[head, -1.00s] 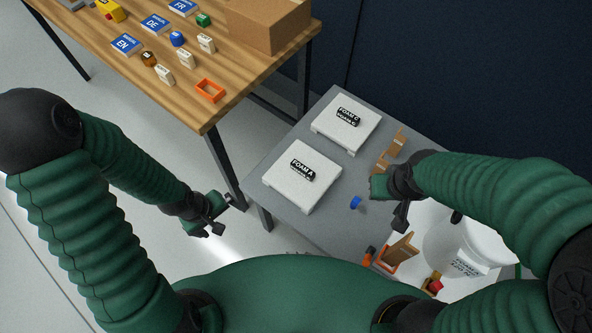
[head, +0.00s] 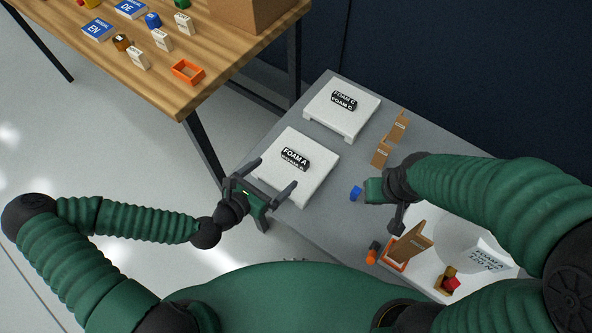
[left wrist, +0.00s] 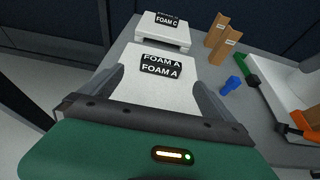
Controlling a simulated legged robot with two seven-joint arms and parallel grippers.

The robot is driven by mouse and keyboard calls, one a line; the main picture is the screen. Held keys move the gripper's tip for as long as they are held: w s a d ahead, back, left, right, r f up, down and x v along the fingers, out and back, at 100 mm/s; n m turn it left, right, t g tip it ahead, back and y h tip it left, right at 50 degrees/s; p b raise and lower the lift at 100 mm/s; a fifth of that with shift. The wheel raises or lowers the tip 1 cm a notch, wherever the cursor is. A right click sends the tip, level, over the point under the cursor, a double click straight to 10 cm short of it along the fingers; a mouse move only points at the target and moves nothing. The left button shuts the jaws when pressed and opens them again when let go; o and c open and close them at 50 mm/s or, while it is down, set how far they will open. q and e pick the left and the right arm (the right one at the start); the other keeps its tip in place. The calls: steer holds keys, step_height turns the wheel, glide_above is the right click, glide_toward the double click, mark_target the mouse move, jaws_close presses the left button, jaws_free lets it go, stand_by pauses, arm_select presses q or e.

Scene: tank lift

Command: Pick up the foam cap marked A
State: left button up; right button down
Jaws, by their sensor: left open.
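The foam cap marked A (head: 321,165) is a white block with a black label, lying on the grey table. It also shows in the left wrist view (left wrist: 185,93), straight ahead between my fingers. My left gripper (head: 271,178) is open and empty at the cap's near left edge, its two fingers spread toward it. The head view does not show clearly whether they touch it. The foam cap marked C (head: 364,109), similar and white, lies behind it. My right gripper (head: 384,202) hangs over the table to the right of cap A; its jaws are hard to make out.
The grey table (head: 325,223) also bears a small blue piece (head: 356,193), upright cardboard pieces (head: 381,151) and a white tank (head: 468,245) at the right.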

mark_target(292, 160)
arm_select(q)
steer(key=x, duration=0.6)
steer(key=b+x, duration=0.1)
steer(key=x, duration=0.4)
steer(key=shift+d+f, duration=0.15)
steer(key=shift+d, duration=0.15)
steer(key=shift+c, duration=0.3)
arm_select(e)
steer(key=x, duration=0.3)
steer(key=shift+s+a+f, duration=0.1)
steer(key=shift+s, duration=0.3)
arm_select(q)
steer(key=shift+a, duration=0.1)
steer(key=shift+c, duration=1.2)
steer(key=c, duration=1.1)
